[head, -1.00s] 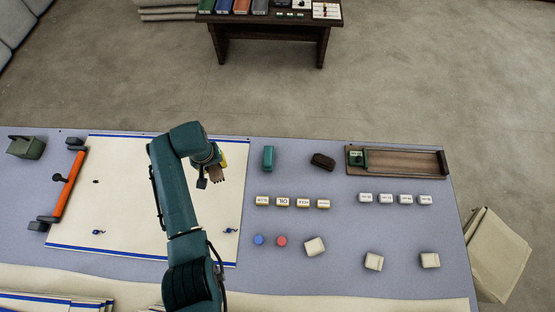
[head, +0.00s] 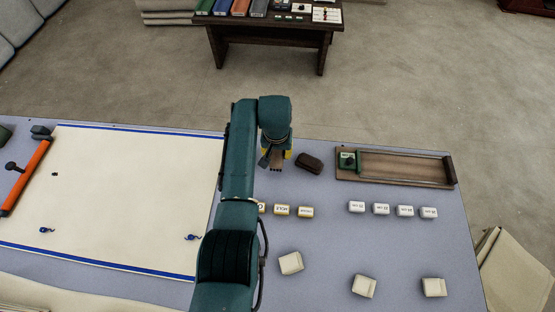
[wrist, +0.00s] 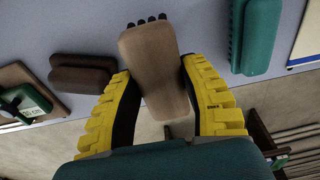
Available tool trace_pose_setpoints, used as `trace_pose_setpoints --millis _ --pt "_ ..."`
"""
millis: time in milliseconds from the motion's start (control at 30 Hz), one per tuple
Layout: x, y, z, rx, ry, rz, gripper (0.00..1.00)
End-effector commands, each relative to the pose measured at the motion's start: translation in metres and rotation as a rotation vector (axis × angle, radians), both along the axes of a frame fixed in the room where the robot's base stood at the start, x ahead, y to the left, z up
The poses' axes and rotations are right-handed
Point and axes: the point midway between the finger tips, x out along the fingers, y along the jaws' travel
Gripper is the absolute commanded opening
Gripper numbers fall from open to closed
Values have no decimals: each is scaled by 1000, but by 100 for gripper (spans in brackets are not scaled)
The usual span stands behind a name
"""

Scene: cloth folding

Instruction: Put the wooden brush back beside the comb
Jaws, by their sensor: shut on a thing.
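The wooden brush (wrist: 153,62) is a brown block with short dark tips at one end. My gripper (wrist: 160,80) is shut on it, a yellow finger on each side. In the head view my gripper (head: 275,158) is over the table's far edge, left of the dark brown block (head: 309,163). The dark brown block also shows in the wrist view (wrist: 82,73). The brush appears held above the table, between these two.
A wooden tray (head: 400,183) with a green fitting (head: 347,161) lies right of the dark block. Several labelled white blocks (head: 381,209) and cream cubes (head: 364,286) stand nearer. A pale sheet (head: 120,190) with blue edges covers the left. A dark side table (head: 270,35) stands beyond.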

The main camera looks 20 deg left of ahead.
Motion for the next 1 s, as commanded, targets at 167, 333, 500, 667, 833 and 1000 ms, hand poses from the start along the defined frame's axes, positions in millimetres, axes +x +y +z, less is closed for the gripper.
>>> trace_pose_setpoints --millis 167,333,500,667,833,1000 --pt "0 0 -32 0 0 0 11" --pt "0 0 -33 0 -1 1 11" --pt "0 0 -37 0 0 1 11" --pt "0 0 -37 0 0 1 66" --pt "0 0 -37 0 0 1 68" --pt "0 0 -32 0 -1 1 68"
